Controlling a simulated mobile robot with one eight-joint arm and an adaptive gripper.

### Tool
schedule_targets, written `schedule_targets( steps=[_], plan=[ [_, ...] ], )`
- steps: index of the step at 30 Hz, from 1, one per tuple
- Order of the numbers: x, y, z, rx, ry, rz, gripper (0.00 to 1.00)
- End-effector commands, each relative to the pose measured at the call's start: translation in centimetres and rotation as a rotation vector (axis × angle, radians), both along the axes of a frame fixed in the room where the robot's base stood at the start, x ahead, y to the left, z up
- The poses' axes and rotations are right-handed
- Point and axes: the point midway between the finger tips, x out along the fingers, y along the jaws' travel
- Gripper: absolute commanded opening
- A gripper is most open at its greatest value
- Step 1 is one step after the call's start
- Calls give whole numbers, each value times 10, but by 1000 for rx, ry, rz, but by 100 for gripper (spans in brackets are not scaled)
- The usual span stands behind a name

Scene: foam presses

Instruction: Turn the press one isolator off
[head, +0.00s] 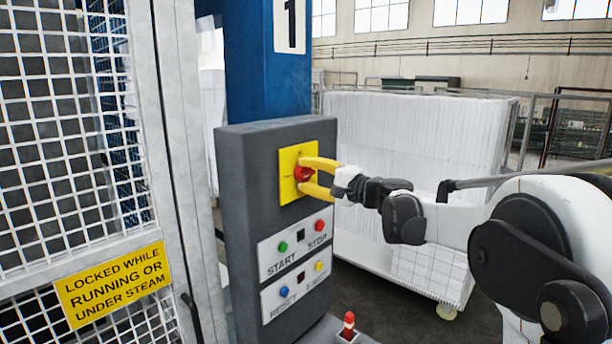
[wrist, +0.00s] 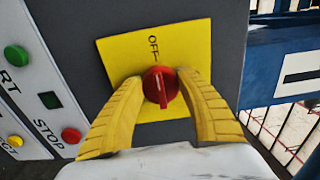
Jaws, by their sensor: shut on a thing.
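The red isolator knob (head: 303,174) sits on a yellow plate (head: 289,157) on the upper part of the dark grey control box (head: 255,180). My gripper (head: 309,174) reaches it from the right, with its yellow fingers on either side of the knob. In the wrist view the knob (wrist: 160,86) is between the fingertips of my gripper (wrist: 161,80), which are shut on it. The word OFF shows on the plate (wrist: 121,57) in the wrist view. The knob's pale mark seems to run roughly along the line to OFF, but its exact angle is hard to tell.
Below the knob are the START button (head: 283,247), the STOP button (head: 320,225), a blue RESET button (head: 284,292) and a yellow button (head: 319,266). A mesh guard gate (head: 70,140) stands left. A white cart (head: 420,150) stands behind my arm.

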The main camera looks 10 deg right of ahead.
Motion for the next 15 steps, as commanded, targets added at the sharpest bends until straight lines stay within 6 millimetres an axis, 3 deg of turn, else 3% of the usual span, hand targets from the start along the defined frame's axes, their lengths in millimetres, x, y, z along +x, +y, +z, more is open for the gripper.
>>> schedule_targets(
  steps=[1,3,15],
  plan=[
    [1,0,2,3,-1,-1,52],
    [1,0,1,3,0,-1,68],
    [-7,-6,1,1,0,-1,68]
  ],
)
